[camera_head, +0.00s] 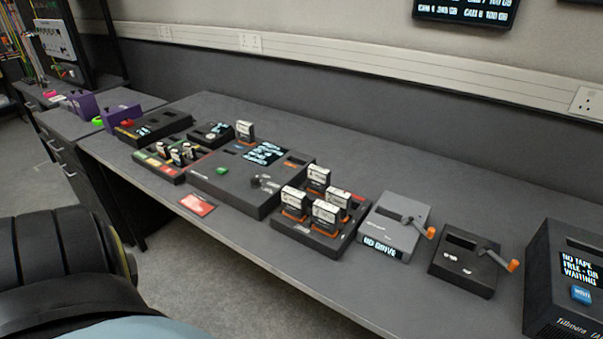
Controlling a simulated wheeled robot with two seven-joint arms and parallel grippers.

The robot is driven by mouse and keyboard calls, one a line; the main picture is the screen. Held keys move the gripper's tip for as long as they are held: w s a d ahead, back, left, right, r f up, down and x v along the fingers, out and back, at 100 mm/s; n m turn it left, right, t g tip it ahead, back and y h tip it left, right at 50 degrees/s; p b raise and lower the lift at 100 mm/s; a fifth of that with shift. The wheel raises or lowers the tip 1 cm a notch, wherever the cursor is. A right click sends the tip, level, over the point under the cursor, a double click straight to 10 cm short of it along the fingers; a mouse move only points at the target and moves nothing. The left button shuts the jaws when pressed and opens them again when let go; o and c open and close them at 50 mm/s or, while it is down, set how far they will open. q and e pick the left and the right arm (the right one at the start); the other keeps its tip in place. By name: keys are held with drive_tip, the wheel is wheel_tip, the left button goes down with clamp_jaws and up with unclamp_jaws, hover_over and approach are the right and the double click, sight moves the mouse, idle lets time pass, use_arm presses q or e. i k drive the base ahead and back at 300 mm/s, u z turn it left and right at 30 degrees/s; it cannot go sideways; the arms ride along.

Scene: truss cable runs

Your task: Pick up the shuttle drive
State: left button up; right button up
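No gripper of mine shows in the camera head view. Several upright cartridge-like drives with white labels and orange bases stand in a dark tray (306,243) in the middle of the bench; one of them is the front drive (325,215). Another similar drive (245,131) stands farther back, by the large dark console. I cannot read the labels well enough to tell which is the shuttle drive. A grey dock (388,212) with an orange-ended lever has a display that seems to read "NO DRIVE"; its slot looks empty.
The grey bench (345,295) runs along the wall. A dark dock (463,270) with an orange lever and a black tape unit (570,275) stand at right. The dark console (240,185), a small-item tray (165,160) and a red card (197,204) are left. The bench's front strip is mostly clear.

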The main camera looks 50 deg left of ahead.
sight(318, 178)
drive_tip(key=k, duration=0.4)
drive_tip(key=u, duration=0.85)
